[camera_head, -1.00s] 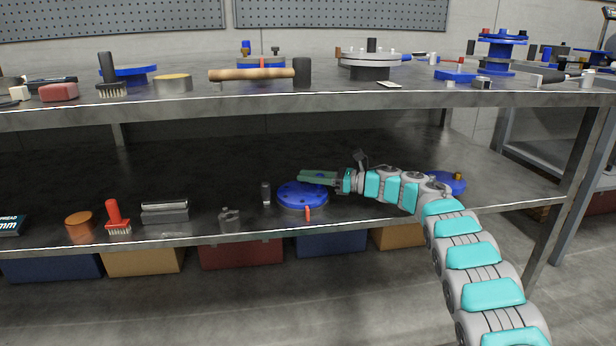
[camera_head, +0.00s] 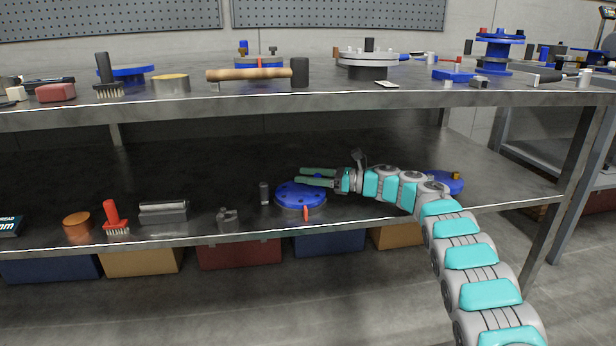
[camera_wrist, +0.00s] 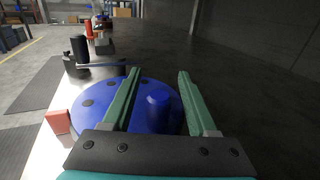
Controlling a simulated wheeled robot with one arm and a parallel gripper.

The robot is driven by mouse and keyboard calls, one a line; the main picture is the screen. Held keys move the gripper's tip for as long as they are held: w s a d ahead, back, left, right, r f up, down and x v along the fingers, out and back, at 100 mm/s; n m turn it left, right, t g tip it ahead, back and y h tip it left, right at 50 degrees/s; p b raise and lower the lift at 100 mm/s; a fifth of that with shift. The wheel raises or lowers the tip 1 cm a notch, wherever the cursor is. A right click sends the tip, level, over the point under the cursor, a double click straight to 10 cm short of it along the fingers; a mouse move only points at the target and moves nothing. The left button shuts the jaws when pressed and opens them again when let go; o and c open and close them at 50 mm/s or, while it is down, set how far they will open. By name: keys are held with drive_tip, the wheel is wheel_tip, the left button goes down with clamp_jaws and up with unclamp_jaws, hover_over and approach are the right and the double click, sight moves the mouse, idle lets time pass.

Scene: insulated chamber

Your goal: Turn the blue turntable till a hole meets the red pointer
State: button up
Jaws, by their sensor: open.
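The blue turntable (camera_head: 301,196) is a round disc with dark holes near its rim, on the lower shelf; it also shows in the wrist view (camera_wrist: 92,92). A blue knob (camera_wrist: 159,110) stands up from it, between my fingers in the wrist view. The red pointer (camera_head: 306,213) stands at the turntable's front edge; it shows at the left in the wrist view (camera_wrist: 58,122). Whether a hole lines up with it, I cannot tell. My gripper (camera_head: 317,177) is open over the turntable's back right part, with green fingers either side of the knob; contact with it is not clear.
A dark cylinder (camera_head: 264,193) stands left of the turntable, and a grey clamp-like part (camera_head: 228,219) farther left. A blue part (camera_head: 446,183) lies behind my arm at right. The upper shelf (camera_head: 330,97) passes overhead. The lower shelf behind is clear.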

drive_tip(key=v, duration=0.7)
drive_tip(key=shift+s+d, duration=0.1)
drive_tip(key=shift+d, duration=0.25)
